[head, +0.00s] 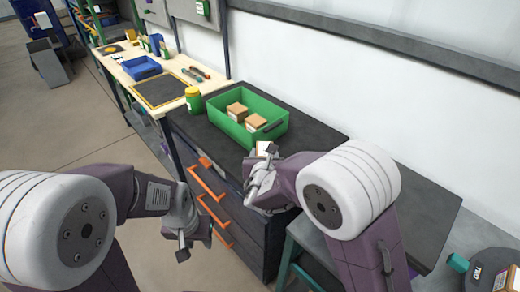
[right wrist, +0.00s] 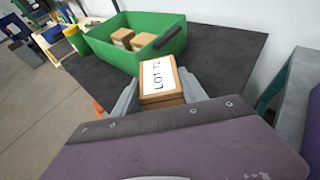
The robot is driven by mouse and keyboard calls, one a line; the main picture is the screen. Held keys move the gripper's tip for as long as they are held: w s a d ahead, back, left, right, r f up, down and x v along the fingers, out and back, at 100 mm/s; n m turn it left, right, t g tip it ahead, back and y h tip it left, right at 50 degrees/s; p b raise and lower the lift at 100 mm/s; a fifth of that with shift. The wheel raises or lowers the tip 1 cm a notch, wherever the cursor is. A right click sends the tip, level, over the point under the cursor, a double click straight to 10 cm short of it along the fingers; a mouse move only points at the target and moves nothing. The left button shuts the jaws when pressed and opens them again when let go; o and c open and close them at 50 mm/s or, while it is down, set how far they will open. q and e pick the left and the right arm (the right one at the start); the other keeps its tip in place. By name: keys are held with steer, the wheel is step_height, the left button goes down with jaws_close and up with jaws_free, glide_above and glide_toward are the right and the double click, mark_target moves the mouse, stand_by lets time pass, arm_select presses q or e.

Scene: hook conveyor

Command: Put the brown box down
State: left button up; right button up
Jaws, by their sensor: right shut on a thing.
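A brown box (right wrist: 160,97) with a white label on top sits between the fingers of my right gripper (right wrist: 158,92), which is shut on it. In the head view the box (head: 263,148) shows partly behind my right gripper (head: 262,178), at the front edge of the dark worktop, close to the green bin. Whether it touches the worktop is hidden. My left gripper (head: 194,243) hangs low at the left, away from the worktop; its jaw opening is unclear.
A green bin (head: 217,118) on the dark worktop (head: 311,135) holds two brown boxes (head: 237,111). A yellow-green jar (head: 193,99) stands left of it. Drawers with orange handles (head: 207,183) are below. The worktop right of the bin is clear.

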steer(key=shift+w+d+f, duration=0.1)
steer(key=shift+f, duration=0.8)
steer(key=shift+w+d+f, duration=0.1)
steer(key=shift+d+f, duration=0.1)
steer(key=shift+f, duration=0.2)
step_height(320, 180, down, 3)
steer(key=shift+a+r, duration=0.1)
steer(key=shift+r, duration=0.05)
steer(key=shift+f, duration=0.3)
steer(key=shift+b, duration=0.3)
steer(key=shift+f, duration=0.15)
steer(key=o, duration=1.4)
steer(key=shift+o, duration=0.2)
